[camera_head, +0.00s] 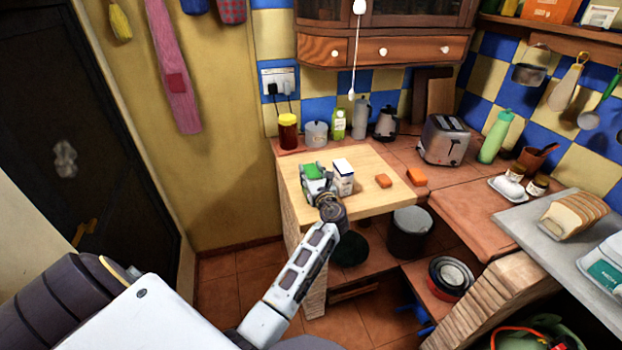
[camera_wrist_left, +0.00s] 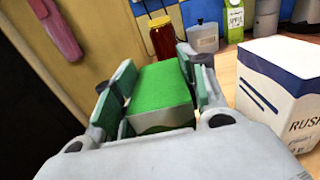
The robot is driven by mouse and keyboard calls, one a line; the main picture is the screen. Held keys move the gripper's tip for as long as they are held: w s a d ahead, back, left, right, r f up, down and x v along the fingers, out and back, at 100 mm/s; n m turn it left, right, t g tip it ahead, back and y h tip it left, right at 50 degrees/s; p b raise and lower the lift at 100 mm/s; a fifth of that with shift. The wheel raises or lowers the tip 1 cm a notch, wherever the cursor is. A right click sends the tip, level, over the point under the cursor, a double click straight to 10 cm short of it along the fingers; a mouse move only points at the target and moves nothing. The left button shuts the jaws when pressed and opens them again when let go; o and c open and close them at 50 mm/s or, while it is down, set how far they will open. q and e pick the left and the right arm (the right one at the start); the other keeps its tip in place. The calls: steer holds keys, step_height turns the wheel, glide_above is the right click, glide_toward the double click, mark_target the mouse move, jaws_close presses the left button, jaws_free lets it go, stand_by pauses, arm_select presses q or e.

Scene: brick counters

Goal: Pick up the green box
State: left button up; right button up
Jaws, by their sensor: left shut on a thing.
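The green box (camera_head: 312,169) is on the light wooden counter top (camera_head: 367,197), at its left part in the head view. In the left wrist view the box (camera_wrist_left: 160,92) sits between the two finger pads, its green top and part of a pale lower side showing. My left gripper (camera_head: 316,177) is shut on it from the near side; the fingers (camera_wrist_left: 158,95) also show in the left wrist view. The gripper hides most of the box's lower part, so I cannot tell whether it touches the counter. My right gripper is not in view.
A white and blue carton (camera_head: 343,180) stands close to the right of the gripper. A red jar with a yellow lid (camera_head: 288,131) and a grey canister (camera_head: 316,134) stand behind. The front right of the wooden top is clear.

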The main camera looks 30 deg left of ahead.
arm_select(q)
steer(key=shift+r, duration=0.4)
step_height(320, 180, up, 4)
steer(key=shift+r+p, duration=0.15)
steer(key=shift+p, duration=0.2)
step_height(320, 180, up, 3)
steer(key=shift+r, duration=0.95)
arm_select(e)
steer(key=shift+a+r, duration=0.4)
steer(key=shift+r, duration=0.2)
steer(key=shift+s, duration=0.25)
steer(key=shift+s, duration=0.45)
arm_select(q)
steer(key=shift+r, duration=0.1)
